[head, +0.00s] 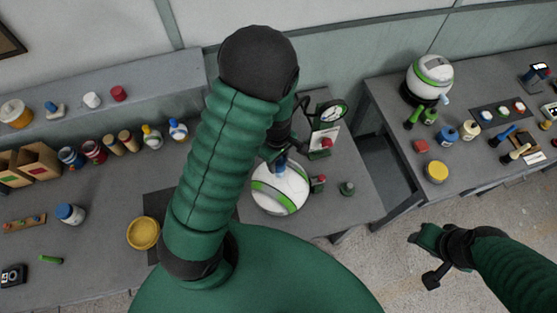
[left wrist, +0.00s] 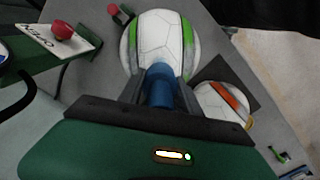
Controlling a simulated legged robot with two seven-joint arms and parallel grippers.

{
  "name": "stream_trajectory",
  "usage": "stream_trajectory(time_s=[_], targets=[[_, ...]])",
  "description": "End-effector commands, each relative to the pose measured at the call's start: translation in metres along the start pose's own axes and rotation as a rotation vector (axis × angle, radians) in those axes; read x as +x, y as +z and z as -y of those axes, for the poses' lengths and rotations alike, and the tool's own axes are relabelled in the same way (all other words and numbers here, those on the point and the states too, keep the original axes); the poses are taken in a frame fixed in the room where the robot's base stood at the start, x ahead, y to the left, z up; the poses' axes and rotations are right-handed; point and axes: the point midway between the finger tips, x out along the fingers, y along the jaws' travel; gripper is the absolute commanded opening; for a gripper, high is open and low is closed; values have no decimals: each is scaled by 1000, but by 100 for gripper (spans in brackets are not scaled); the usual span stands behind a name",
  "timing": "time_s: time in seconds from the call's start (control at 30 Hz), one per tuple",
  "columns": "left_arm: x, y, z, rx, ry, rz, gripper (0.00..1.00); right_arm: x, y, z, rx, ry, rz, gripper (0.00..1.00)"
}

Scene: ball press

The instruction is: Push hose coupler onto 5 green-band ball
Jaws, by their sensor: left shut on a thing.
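The white ball with a green band (head: 281,198) sits on the bench below my left gripper, and it fills the top middle of the left wrist view (left wrist: 158,42). My left gripper (head: 276,150) is shut on the blue hose coupler (left wrist: 160,88). The coupler points at the ball's top, and its lower end is at or against the ball; whether it is seated cannot be told. The coupler shows small in the head view (head: 281,166). My right gripper (head: 422,259) hangs over the floor, away from the benches; its jaws are unclear.
A gauge stand (head: 331,113) with a red knob is close behind the ball. An orange-band ball (left wrist: 217,103) on a dark mat is beside it. Another green-band ball (head: 432,72) stands on the right table. Several bottles and a yellow dish (head: 143,233) lie left.

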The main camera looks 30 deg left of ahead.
Motion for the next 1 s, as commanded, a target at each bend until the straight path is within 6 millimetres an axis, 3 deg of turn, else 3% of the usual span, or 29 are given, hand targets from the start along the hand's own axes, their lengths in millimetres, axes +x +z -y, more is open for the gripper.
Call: stream_trajectory(time_s=[0.47, 1.0], targets=[[0, 2, -1, -1, -3, -4, 0, -4, -1, 0, 0, 0, 0, 44], [12, 2, -1, 0, -3, -4, 0, 5, 1, 0, 0, 0, 0, 44]])
